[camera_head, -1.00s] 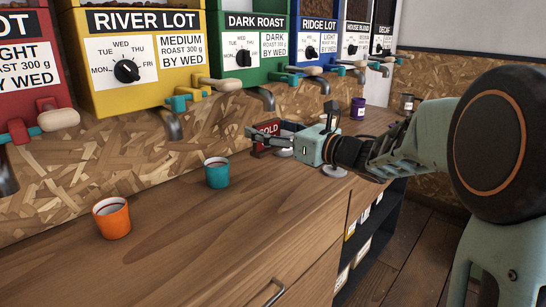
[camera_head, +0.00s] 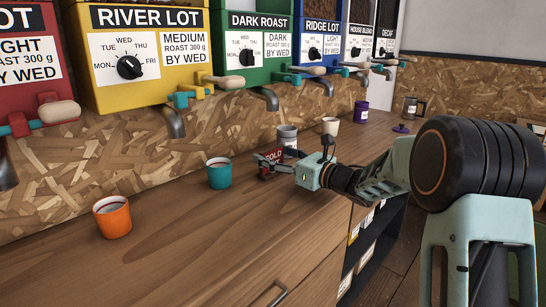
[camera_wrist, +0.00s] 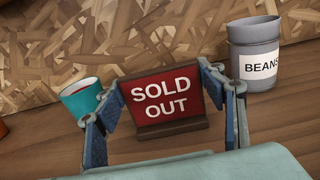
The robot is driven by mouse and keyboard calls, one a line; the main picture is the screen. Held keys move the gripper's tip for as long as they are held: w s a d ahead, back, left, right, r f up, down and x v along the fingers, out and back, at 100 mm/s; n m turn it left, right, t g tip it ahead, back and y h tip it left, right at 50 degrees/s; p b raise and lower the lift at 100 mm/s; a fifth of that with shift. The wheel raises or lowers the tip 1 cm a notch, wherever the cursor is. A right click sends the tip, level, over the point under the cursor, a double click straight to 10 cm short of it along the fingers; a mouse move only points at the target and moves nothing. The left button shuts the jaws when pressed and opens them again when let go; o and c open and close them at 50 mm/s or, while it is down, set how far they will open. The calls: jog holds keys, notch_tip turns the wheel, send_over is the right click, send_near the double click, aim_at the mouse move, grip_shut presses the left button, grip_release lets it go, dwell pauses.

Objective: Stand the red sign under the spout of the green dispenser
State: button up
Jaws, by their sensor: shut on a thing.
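The red sign (camera_wrist: 163,97) reads SOLD OUT and has a dark wooden foot. It also shows, partly covered by a finger, in the head view (camera_head: 275,155). My gripper (camera_wrist: 168,108) is shut on it, with a finger at each side edge. The sign looks upright; I cannot tell if its foot touches the counter. The green dispenser (camera_head: 262,22), labelled DARK ROAST, hangs on the wall. Its spout (camera_head: 268,97) points down above the back of the counter. The sign is lower in the head view and nearer the counter's front than the spout.
A teal cup (camera_head: 219,173) stands left of the sign and an orange cup (camera_head: 112,217) farther left. A grey BEANS canister (camera_wrist: 254,55) stands behind the sign on the right. A white cup (camera_head: 331,126) and a purple container (camera_head: 361,111) stand farther along. The front-left counter (camera_head: 190,240) is clear.

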jog(key=o, duration=1.2)
jog(key=shift+c, duration=0.2)
jog(key=v, duration=1.2)
jog(key=shift+p, duration=0.35)
